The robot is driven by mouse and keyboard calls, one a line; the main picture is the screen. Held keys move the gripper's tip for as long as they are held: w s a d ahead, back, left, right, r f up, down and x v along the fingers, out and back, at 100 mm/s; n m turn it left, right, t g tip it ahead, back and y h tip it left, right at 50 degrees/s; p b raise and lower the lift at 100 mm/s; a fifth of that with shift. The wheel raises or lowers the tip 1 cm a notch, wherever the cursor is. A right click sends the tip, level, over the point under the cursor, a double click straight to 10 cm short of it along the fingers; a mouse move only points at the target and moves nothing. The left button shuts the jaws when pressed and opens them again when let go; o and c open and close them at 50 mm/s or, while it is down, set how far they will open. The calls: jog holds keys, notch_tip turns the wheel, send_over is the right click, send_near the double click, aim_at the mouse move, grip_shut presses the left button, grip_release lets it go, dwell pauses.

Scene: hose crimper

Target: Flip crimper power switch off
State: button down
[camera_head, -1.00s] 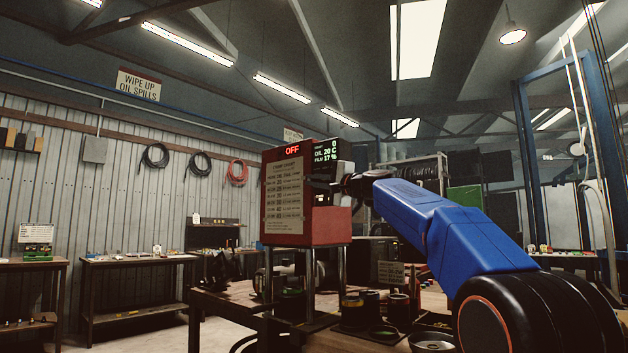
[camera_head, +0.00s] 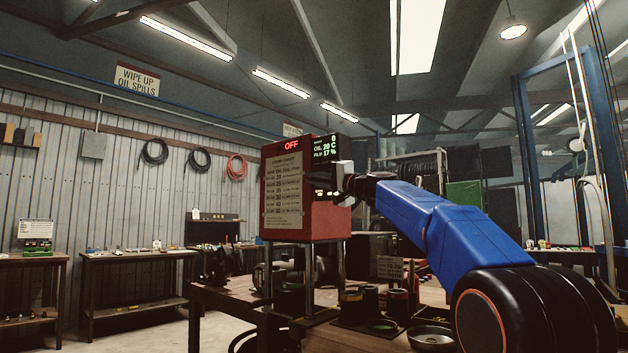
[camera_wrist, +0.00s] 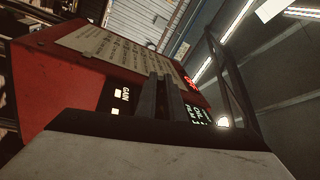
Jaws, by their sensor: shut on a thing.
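The hose crimper (camera_head: 330,221) is a red box on metal legs on the bench. Its lit red sign (camera_head: 292,146) reads OFF, and a dark screen (camera_head: 326,150) with green and white figures is on the side panel. My gripper (camera_head: 326,185) is at that panel, just below the screen. In the wrist view, the crimper (camera_wrist: 45,80) fills the left and middle. My gripper's two dark fingers (camera_wrist: 166,96) are close together in front of the panel, shut on a small part hidden between them. I cannot see the power switch itself.
A wooden bench (camera_head: 235,296) under the crimper holds dark cups and dishes. A placard (camera_head: 390,267) stands behind them.

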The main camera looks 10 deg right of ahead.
jog(key=c, duration=1.9)
grip_release()
jog(key=shift+o, duration=0.2)
jog(key=v, duration=1.7)
jog(key=shift+s, duration=0.2)
jog(key=shift+f, duration=0.2)
jog(key=s+a+f+n+g+h, duration=0.1)
jog(key=s+a+f+g, duration=0.25)
jog(key=s+f, duration=0.45)
jog(key=s+a+f+n+g+h, duration=0.15)
jog(key=s+a+f, duration=0.25)
jog(key=f, duration=0.9)
jog(key=s+a+f+n+g+h, duration=0.1)
jog(key=s+a+f+g+h, duration=0.2)
jog(key=s+f, duration=0.5)
jog(key=s+d+f+n+g+h, duration=0.1)
jog(key=s+d+f+h, duration=0.1)
jog(key=s+f, duration=0.5)
jog(key=s+d+f+n+g+h, duration=0.1)
jog(key=s+f, duration=0.6)
jog(key=f, duration=0.7)
jog(key=s+d+f+n+g+h, duration=0.2)
jog(key=s+f, duration=0.5)
jog(key=f, duration=0.4)
jog(key=shift+s+d+h, duration=0.35)
jog(key=shift+s+d, duration=0.05)
jog(key=shift+d, duration=0.2)
